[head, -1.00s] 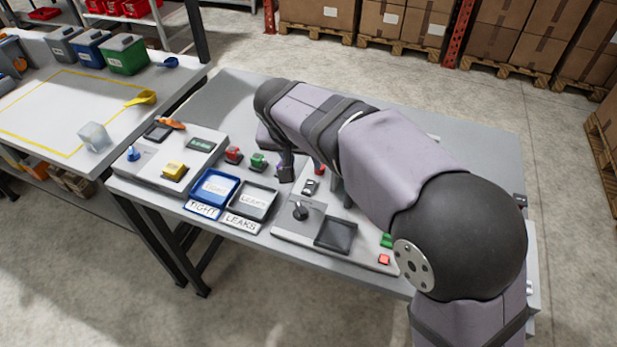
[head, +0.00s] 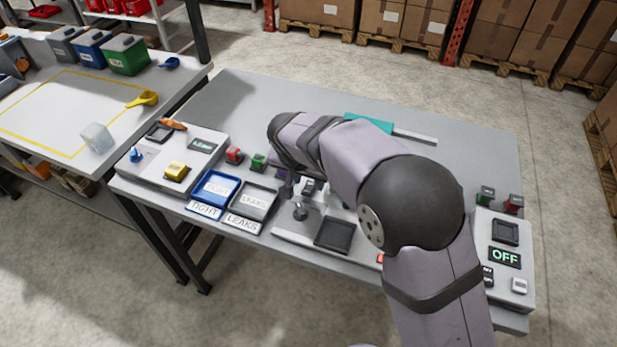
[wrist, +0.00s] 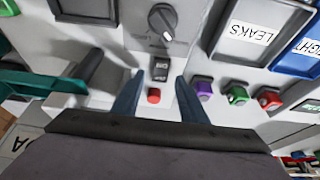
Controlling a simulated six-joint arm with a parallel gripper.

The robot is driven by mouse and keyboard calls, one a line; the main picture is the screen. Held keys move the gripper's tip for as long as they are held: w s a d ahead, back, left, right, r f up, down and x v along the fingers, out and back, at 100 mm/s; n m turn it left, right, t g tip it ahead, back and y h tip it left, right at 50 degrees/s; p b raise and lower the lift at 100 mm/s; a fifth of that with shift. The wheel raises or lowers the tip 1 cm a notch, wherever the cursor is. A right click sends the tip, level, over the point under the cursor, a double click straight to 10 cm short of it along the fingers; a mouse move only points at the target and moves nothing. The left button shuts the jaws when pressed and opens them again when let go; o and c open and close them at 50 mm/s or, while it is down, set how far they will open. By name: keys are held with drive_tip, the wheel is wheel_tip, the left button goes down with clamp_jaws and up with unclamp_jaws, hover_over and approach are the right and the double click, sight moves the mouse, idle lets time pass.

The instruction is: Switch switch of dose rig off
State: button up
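The middle rig, a grey panel (head: 283,231), carries a round black knob (head: 300,211), a dark square tray (head: 333,234) and a small dark rocker switch (wrist: 160,68). No label naming it the dose rig is readable. My gripper (wrist: 159,76) is open and empty, its two bluish fingers apart. In the wrist view the switch appears between the fingertips, with a red round cap (wrist: 154,95) nearer the palm. Contact cannot be told. In the head view my arm covers part of the rig, and the gripper is mostly hidden behind its links.
A blue tray (head: 235,178) and a grey tray marked LEAKS (head: 273,199) lie left of the rig. Red (head: 234,155) and green (head: 258,161) blocks stand behind them. A right panel (head: 518,268) shows OFF.

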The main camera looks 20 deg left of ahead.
drive_tip(key=shift+w+f, duration=0.2)
drive_tip(key=shift+f, duration=0.2)
clamp_jaws()
drive_tip(key=shift+r+p, duration=0.15)
drive_tip(key=shift+p, duration=0.35)
drive_tip(key=shift+w+r+p, duration=0.1)
drive_tip(key=shift+p, duration=0.35)
drive_tip(key=shift+g+p, duration=0.5)
drive_tip(key=shift+p, duration=0.05)
drive_tip(key=shift+f, duration=0.25)
